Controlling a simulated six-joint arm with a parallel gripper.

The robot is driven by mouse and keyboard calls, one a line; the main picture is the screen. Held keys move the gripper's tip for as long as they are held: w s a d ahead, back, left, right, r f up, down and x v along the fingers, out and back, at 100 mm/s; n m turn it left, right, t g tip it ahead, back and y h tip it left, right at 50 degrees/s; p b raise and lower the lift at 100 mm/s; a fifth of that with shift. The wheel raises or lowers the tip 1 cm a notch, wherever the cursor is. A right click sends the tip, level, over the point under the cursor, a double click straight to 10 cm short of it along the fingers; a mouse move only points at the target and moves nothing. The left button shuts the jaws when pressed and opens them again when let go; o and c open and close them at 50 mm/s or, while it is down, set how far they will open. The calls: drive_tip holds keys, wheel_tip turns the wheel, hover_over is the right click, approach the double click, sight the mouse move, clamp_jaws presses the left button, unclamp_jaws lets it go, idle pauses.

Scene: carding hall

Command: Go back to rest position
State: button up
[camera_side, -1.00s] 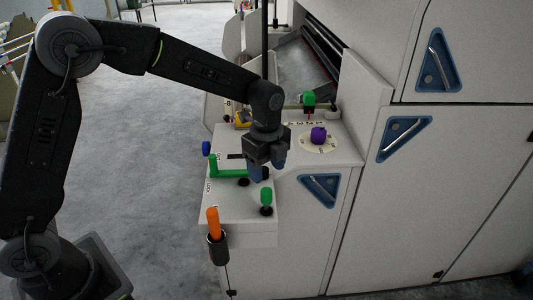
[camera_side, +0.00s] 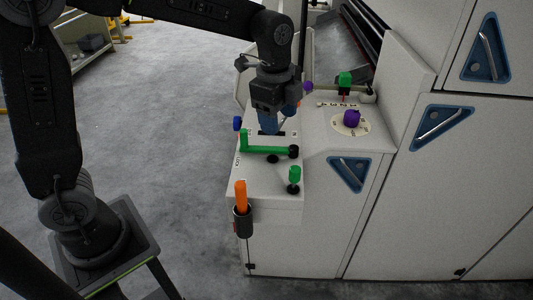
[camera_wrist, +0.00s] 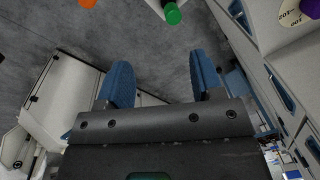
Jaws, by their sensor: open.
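My gripper (camera_side: 276,122) hangs fingers down over the machine's control panel, just above and behind the green lever (camera_side: 268,149) in the side view. Its two blue fingers stand apart in the wrist view (camera_wrist: 162,85), with nothing between them. It looks clear of the lever, though the exact height cannot be told. In the wrist view, grey floor shows beyond the fingers.
The panel carries a green knob (camera_side: 295,175), a purple knob on a round dial (camera_side: 351,118), a blue knob (camera_side: 238,124) and a green-topped knob (camera_side: 345,80). An orange handle (camera_side: 241,196) stands in a black holder at the front. Cabinet doors (camera_side: 460,200) rise right; open floor lies left.

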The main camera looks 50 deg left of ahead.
drive_tip(key=s+a+r+n+t, duration=0.1)
drive_tip(key=s+a+n+t, duration=0.1)
drive_tip(key=s+n, duration=0.5)
drive_tip(key=s+a+r+n+t, duration=0.2)
drive_tip(key=s+n, duration=0.6)
drive_tip(key=s, duration=0.4)
drive_tip(key=shift+s+a, duration=0.3)
drive_tip(key=shift+a, duration=0.4)
drive_tip(key=shift+r, duration=0.1)
